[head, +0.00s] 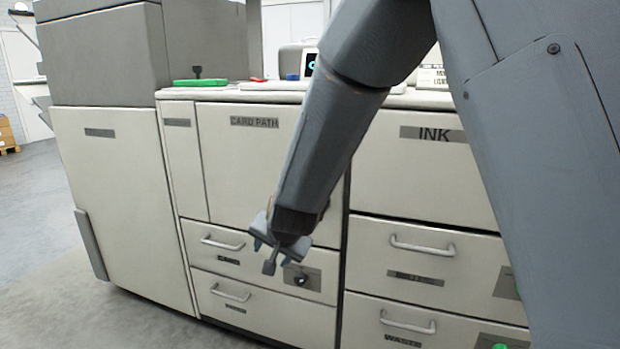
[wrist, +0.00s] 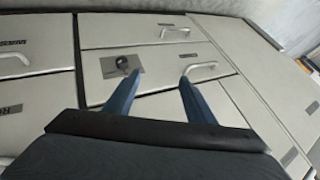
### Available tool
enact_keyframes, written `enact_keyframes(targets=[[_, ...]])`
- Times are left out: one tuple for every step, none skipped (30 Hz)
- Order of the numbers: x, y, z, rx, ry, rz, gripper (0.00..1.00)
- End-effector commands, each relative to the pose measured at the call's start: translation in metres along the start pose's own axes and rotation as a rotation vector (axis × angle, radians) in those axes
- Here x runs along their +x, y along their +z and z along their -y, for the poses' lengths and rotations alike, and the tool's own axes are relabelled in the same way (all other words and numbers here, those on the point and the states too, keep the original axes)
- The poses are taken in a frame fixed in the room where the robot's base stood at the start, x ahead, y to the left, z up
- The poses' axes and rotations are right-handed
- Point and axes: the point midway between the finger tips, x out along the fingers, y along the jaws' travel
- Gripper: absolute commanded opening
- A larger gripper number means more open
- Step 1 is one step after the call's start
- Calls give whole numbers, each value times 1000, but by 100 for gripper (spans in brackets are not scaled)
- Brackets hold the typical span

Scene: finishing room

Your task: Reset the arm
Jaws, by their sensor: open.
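My gripper (head: 276,258) hangs low at the end of my arm in the head view, in front of the upper small drawer of the cream machine (head: 265,165). In the wrist view its two blue fingers (wrist: 160,80) are spread apart, with nothing seen held between them. A dark knob or lock (head: 301,280) on a grey plate sits on that drawer, just right of the gripper; it also shows in the wrist view (wrist: 122,64), by the left fingertip. Whether the fingers touch the drawer front, I cannot tell.
Drawer handles stick out at the left (head: 223,243) and right (head: 422,246). The INK panel (head: 430,170) is right of my forearm. A green item with a dark knob (head: 199,80) lies on the machine top. Grey floor (head: 90,320) is clear at left.

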Motion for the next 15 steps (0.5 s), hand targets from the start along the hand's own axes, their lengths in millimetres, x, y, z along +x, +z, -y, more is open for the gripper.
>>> enact_keyframes(targets=[[-22, 4, -6, -38, 8, 39, 50], [-34, 8, -10, -65, 14, 66, 50], [-50, 14, -18, -101, 25, 103, 50], [-62, 19, -24, -128, 33, 131, 50], [-74, 24, -30, -155, 41, 159, 50], [-90, 31, -38, -191, 53, 195, 50], [-103, 37, -46, -220, 62, 222, 50], [-115, 42, -53, -245, 72, 249, 50], [-132, 50, -64, -282, 85, 286, 50], [-144, 56, -72, -308, 95, 312, 50], [-156, 61, -80, -334, 105, 338, 50], [-171, 69, -92, -366, 119, 371, 50], [-181, 74, -99, -387, 128, 393, 50], [-190, 79, -107, -407, 138, 415, 50], [-201, 85, -115, -431, 149, 441, 50]])
